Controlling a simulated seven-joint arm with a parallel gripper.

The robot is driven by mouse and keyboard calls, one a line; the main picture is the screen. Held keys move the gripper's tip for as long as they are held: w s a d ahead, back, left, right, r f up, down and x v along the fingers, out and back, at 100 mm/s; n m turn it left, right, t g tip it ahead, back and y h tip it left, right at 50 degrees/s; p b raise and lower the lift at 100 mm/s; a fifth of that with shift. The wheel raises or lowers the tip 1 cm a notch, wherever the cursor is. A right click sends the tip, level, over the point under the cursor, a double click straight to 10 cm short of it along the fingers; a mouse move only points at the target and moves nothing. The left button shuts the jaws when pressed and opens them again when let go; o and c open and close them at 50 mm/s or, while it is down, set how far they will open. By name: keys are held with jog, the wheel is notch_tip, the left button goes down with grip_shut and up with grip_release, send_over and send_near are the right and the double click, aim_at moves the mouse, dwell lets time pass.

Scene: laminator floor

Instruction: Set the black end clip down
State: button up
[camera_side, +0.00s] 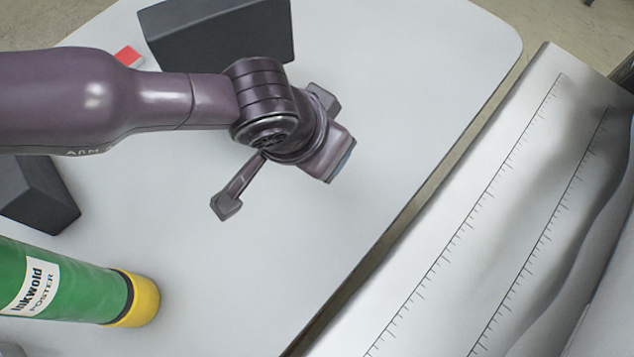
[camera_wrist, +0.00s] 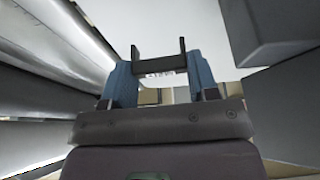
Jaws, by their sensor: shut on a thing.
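In the wrist view, the black end clip (camera_wrist: 158,67) is a dark U-shaped piece with two upright ends. It sits between the blue fingers of my gripper (camera_wrist: 158,80), which is shut on it. In the side view my gripper (camera_side: 335,160) is over the white table (camera_side: 400,110), right of the picture's middle, with a blue finger edge showing. The clip is hidden there behind the gripper. I cannot tell how high the clip is above the table.
Dark blocks stand at the back (camera_side: 220,40) and left (camera_side: 40,195). A red-and-white piece (camera_side: 128,56) lies near the back block. A green poster tube (camera_side: 70,285) with a yellow cap lies front left. A metal bed with ruled scales (camera_side: 500,190) runs along the right. The table's front middle is clear.

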aim_at(316, 191)
jog(key=shift+f+m, duration=0.1)
jog(key=shift+m, duration=0.2)
notch_tip(316, 191, down, 10)
jog(key=shift+r, duration=0.1)
dwell(0.3)
jog(key=o, duration=1)
jog(key=shift+f, duration=0.2)
jog(key=shift+c, duration=0.2)
jog(key=v, duration=1.2)
jog(key=shift+r, duration=0.15)
